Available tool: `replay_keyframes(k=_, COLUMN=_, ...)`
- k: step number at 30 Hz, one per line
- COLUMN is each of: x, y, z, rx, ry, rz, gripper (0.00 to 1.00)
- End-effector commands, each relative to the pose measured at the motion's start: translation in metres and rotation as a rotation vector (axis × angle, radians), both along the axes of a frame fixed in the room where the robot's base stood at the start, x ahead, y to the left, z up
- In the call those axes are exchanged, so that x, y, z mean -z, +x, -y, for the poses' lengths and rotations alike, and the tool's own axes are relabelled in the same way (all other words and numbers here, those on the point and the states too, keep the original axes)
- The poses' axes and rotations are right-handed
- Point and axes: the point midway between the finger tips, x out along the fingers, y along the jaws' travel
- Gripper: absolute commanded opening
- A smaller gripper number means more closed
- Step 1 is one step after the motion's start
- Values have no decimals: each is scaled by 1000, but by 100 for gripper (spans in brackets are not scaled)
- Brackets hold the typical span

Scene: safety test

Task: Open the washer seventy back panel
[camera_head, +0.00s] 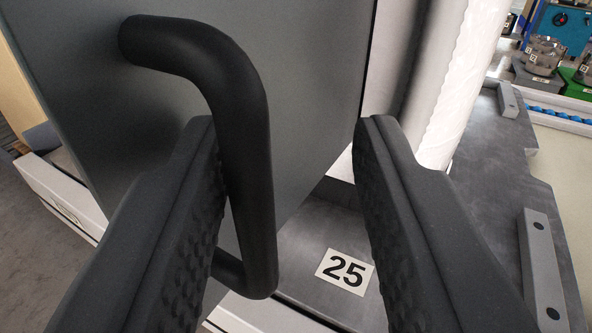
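A dark grey flat panel (320,70) fills the upper left and middle of the view, tilted in the picture. A thick black bar handle (247,150) is fixed to it, bent at both ends. My gripper (290,125) is open, with one finger on each side of the handle. The handle lies close beside the left finger; I cannot tell whether they touch. A wide gap separates it from the right finger. No number seventy shows on the panel, and I cannot tell whether it is ajar.
A white label reading 25 (344,271) lies on a dark grey surface below the panel. A white column (462,80) stands right of the panel. A grey bench with raised metal blocks (540,262) runs along the right. Small parts and a blue box (562,22) are at the far right.

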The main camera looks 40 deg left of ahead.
Motion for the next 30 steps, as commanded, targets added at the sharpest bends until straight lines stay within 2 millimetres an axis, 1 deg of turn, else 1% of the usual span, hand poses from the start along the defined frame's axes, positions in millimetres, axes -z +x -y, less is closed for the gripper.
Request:
replay_keyframes(k=7, x=2, y=-2, z=0, rx=-1, ry=-2, rz=-5, gripper=33)
replay_keyframes(k=11, x=3, y=-8, z=7, rx=1, ry=-3, rz=-8, gripper=33)
replay_keyframes(k=14, x=3, y=-20, z=16, rx=1, ry=-1, rz=-8, gripper=33)
replay_keyframes(k=24, x=3, y=-73, z=60, rx=2, ry=-3, rz=-7, gripper=33)
replay_keyframes(k=30, x=3, y=-96, z=77, rx=1, ry=-3, rz=-7, gripper=33)
